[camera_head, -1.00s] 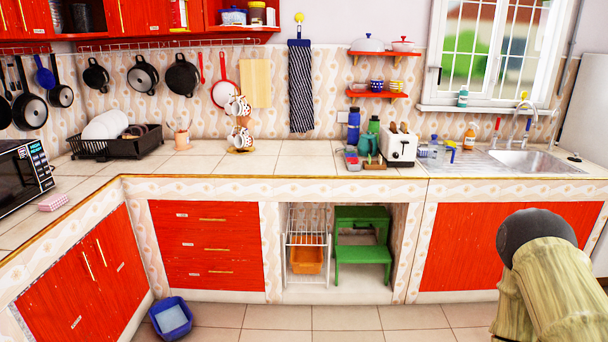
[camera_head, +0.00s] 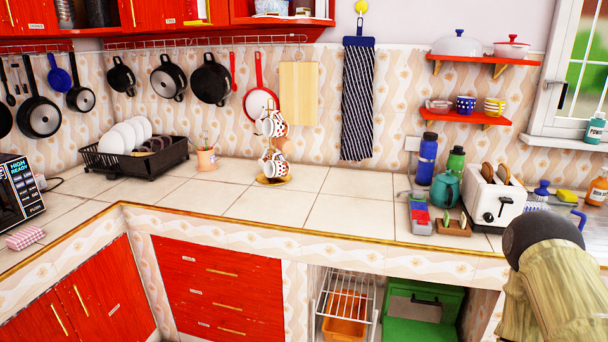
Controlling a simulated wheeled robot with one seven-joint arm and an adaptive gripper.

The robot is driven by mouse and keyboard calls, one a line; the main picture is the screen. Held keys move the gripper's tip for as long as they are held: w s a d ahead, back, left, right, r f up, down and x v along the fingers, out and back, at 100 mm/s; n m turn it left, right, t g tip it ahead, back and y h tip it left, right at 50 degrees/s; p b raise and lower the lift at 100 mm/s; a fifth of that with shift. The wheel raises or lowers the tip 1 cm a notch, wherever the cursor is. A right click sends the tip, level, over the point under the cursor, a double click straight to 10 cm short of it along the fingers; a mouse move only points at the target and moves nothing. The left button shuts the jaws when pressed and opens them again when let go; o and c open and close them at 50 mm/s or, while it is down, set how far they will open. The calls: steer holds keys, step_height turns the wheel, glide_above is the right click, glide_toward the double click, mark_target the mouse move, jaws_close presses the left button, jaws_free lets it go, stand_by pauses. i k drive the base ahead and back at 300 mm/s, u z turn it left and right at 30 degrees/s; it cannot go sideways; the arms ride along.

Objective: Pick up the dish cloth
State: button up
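A dark blue and white striped cloth (camera_head: 357,103) hangs flat against the wall from a blue top strip, below a yellow knob. Its lower end hangs above the back of the counter. A small pink checked item (camera_head: 25,237), perhaps a folded cloth, lies on the counter at the far left, in front of the microwave. A beige and dark part of my arm shows at the lower right, well apart from both. My gripper is not in view.
A tiled counter (camera_head: 335,212) runs below the striped cloth. A mug tree (camera_head: 274,180) stands left of the cloth; bottles (camera_head: 427,160) and a white toaster (camera_head: 493,197) stand to its right. Red shelves (camera_head: 464,115) are at right. Pans hang at left. The counter middle is clear.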

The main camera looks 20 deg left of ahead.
mark_target(20, 241)
steer(key=u, duration=0.5)
steer(key=i, duration=1.45)
steer(key=u, duration=1.85)
steer(key=i, duration=0.85)
steer(key=u, duration=0.7)
